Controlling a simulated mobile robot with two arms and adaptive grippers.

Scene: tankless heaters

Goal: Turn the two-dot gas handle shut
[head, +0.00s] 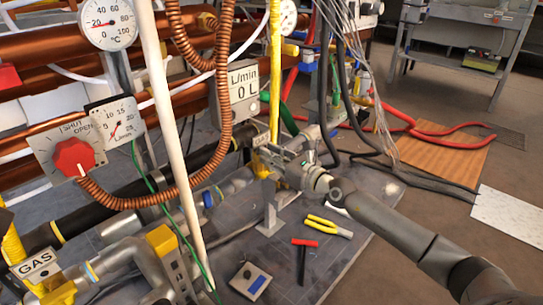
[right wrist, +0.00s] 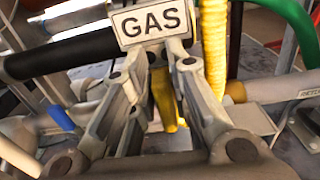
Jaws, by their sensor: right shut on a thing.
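My right gripper (head: 272,158) reaches in from the lower right of the head view to the foot of a vertical yellow gas pipe (head: 275,75). In the right wrist view, the fingers of my right gripper (right wrist: 160,62) are closed around a yellow handle (right wrist: 166,100) below a GAS sign (right wrist: 152,21). The fingers hide part of the handle, and I see no dots on it, so I cannot tell its marking. Another GAS sign (head: 37,264) stands by a yellow fitting at the lower left of the head view. My left gripper is not in view.
A red knob (head: 74,157) on a shut/open plate, round gauges (head: 108,23) and a flow meter (head: 242,88) hang among copper pipes at left. Red hoses cross the floor at right.

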